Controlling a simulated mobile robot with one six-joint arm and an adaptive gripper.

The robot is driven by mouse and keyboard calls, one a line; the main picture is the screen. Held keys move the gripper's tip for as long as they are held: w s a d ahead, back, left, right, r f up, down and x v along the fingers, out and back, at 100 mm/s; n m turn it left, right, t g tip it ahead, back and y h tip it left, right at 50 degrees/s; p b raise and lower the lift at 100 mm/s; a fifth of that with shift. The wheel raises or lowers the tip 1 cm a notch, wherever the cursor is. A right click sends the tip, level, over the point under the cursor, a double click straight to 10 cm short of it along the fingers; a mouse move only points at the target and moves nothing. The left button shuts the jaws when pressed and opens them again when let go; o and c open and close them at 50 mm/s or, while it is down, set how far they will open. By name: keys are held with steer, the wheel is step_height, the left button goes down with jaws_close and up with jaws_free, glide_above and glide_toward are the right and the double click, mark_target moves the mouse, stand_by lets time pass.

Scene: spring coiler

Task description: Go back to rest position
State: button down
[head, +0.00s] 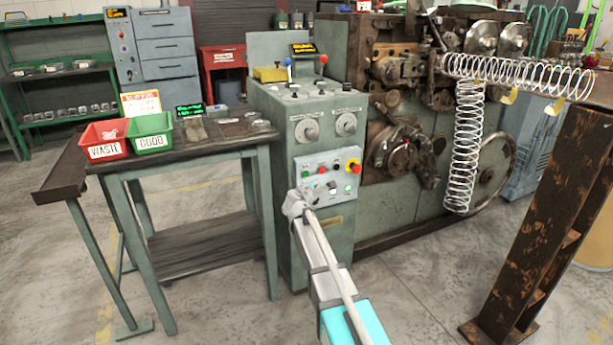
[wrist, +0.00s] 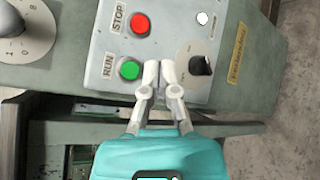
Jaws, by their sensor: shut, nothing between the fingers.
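My gripper (wrist: 158,68) is shut and empty in the wrist view, its two pale fingertips together in front of the grey control panel. The tips appear between the green RUN button (wrist: 130,68) and a black selector knob (wrist: 200,65). The red STOP button (wrist: 139,23) is above the green one in that view. Whether the fingertips touch the panel I cannot tell. In the head view my arm reaches up from the bottom, and my gripper (head: 292,203) is at the lower left of the button panel (head: 328,178), partly covering it.
The coiler machine (head: 420,205) stands behind, with wire springs (head: 520,72) at its right. A rusty post (head: 545,215) stands at the right. A table (head: 200,143) at the left holds a red WASTE bin (head: 105,150) and a green GOOD bin (head: 152,142). Floor in front is clear.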

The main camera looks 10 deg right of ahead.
steer(key=s+d+f+m+g+y, duration=0.15)
steer(key=s+f+m+g, duration=0.3)
steer(key=s, duration=0.45)
steer(key=s+d+f+m+g+h, duration=0.1)
steer(key=s+d+f+m+g, duration=0.2)
steer(key=s+f+m, duration=0.4)
steer(key=s+a+f+m+g+y, duration=0.1)
steer(key=s+a+m+g+y, duration=0.25)
steer(key=s, duration=0.75)
steer(key=s+a+f+m+g+y, duration=0.1)
steer(key=s+a+m+g+y, duration=0.2)
steer(key=s, duration=0.8)
step_height(320, 180, up, 30)
steer(key=p, duration=3.1)
steer(key=shift+a+r+t, duration=0.2)
steer(key=shift+t, duration=0.1)
steer(key=shift+d, duration=0.1)
